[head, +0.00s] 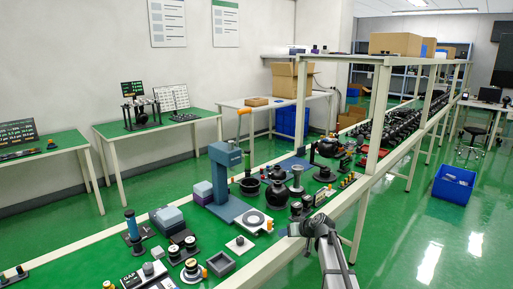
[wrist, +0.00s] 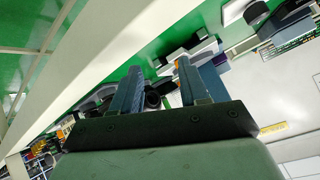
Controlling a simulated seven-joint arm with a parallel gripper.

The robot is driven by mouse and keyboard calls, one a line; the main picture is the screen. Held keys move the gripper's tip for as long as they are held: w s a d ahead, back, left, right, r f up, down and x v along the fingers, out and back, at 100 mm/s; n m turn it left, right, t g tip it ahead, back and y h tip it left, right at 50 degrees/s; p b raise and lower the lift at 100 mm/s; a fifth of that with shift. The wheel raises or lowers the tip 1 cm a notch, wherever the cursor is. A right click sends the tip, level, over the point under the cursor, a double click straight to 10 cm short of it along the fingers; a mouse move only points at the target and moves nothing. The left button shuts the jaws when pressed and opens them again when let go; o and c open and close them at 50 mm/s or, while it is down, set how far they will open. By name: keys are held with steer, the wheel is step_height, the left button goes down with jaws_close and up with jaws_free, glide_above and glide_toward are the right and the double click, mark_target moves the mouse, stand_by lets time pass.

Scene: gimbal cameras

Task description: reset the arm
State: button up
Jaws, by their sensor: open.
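My gripper (wrist: 158,82) is open in the wrist view. Its two dark fingers stand apart, with nothing visible held between them. In the head view my arm (head: 334,258) reaches up from the bottom edge. Its end is over the near edge of the green workbench (head: 80,262), beside the white frame. The fingers are too small to make out there. The wrist view is tilted and shows a white beam and dark parts beyond the fingers.
A blue-grey press (head: 220,180) with an orange handle stands mid-bench. A white frame (head: 378,120) rises on the right. A blue bin (head: 454,184) sits on the open green floor.

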steer(key=shift+m+h, duration=0.3)
steer(key=shift+m, duration=0.2)
steer(key=d, duration=0.1)
steer(key=d+f, duration=0.1)
steer(key=d, duration=0.1)
steer(key=d+f, duration=0.1)
steer(key=d, duration=0.1)
steer(key=shift+s+d+f, duration=0.15)
steer(key=shift+s+d, duration=0.1)
steer(key=shift+s, duration=0.15)
steer(key=s+a+f+m+g+h, duration=0.25)
steer(key=s+f+g, duration=0.45)
steer(key=s+f, duration=2)
steer(key=s+f+g+h, duration=0.1)
steer(key=s+f, duration=0.3)
steer(key=s, duration=0.7)
steer(key=s+f+g+h, duration=0.1)
steer(key=s+f+g, duration=0.3)
steer(key=s, duration=0.7)
steer(key=s+d+f+g+h, duration=0.1)
steer(key=s+f, duration=0.3)
steer(key=s, duration=0.8)
steer(key=shift+g, duration=0.7)
steer(key=shift+d+n, duration=0.1)
steer(key=shift+n, duration=0.15)
